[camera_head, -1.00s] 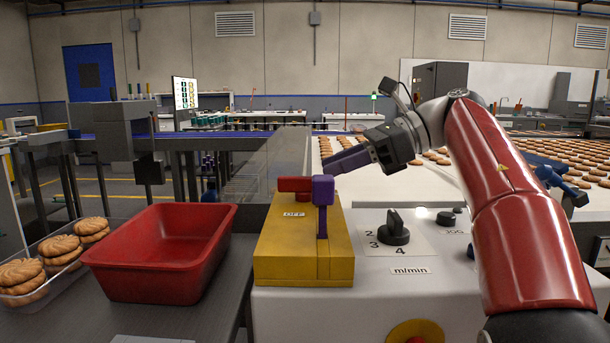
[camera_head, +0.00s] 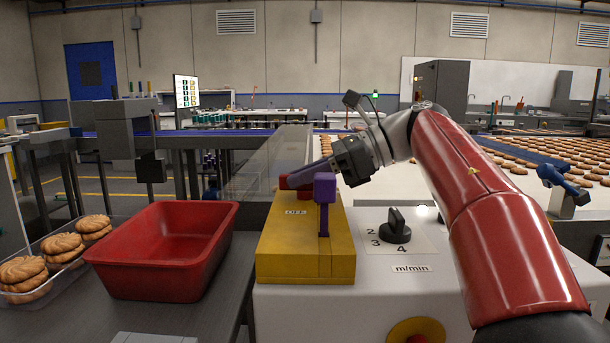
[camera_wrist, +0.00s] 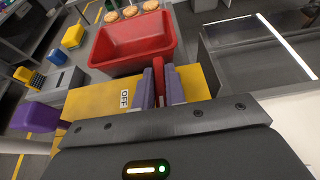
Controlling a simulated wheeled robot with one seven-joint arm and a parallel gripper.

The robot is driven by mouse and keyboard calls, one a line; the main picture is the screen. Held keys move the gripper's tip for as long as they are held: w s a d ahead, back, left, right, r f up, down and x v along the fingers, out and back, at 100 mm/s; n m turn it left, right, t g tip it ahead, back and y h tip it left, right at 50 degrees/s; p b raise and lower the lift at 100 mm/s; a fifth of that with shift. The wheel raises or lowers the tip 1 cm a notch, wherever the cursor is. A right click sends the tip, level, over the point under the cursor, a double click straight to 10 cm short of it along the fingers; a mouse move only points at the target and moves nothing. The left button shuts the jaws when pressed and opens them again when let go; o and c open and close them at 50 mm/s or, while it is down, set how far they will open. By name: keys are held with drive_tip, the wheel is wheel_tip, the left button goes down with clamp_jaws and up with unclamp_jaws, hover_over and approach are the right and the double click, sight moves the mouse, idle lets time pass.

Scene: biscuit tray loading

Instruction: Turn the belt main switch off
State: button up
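The belt main switch is a yellow box (camera_head: 290,256) with an OFF label (camera_head: 296,212) on top. A red handle lies at its far end, partly hidden by my gripper in the head view; it shows in the wrist view (camera_wrist: 158,82). My gripper (camera_head: 292,182) reaches in from the right, low over the box. In the wrist view its two purple-grey fingers (camera_wrist: 159,88) stand on either side of the red handle with hardly any gap. I cannot tell whether they clamp it. A purple upright piece (camera_head: 325,190) stands at the box's right side.
A red tray (camera_head: 160,280) stands left of the switch box. A speed knob (camera_head: 396,228) sits on the white panel at right. A clear guard (camera_head: 270,165) stands behind the switch.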

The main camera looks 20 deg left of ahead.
drive_tip(key=shift+f+t+b, duration=0.1)
drive_tip(key=shift+t+b, duration=0.2)
drive_tip(key=shift+b, duration=0.25)
clamp_jaws()
drive_tip(key=shift+f+m+t+y+b, duration=0.1)
drive_tip(key=shift+m+t+y+b, duration=0.2)
drive_tip(key=shift+m+t+b, duration=0.5)
drive_tip(key=m+t+b, duration=0.2)
drive_tip(key=shift+s+t, duration=0.1)
drive_tip(key=shift+t, duration=0.2)
drive_tip(key=m+t+h+b, duration=0.1)
drive_tip(key=m+t, duration=0.2)
drive_tip(key=shift+r, duration=0.2)
drive_tip(key=shift+m+t+h, duration=0.5)
drive_tip(key=shift+m+t, duration=0.5)
drive_tip(key=shift+t, duration=0.1)
drive_tip(key=o, duration=0.7)
unclamp_jaws()
drive_tip(key=shift+o, duration=0.2)
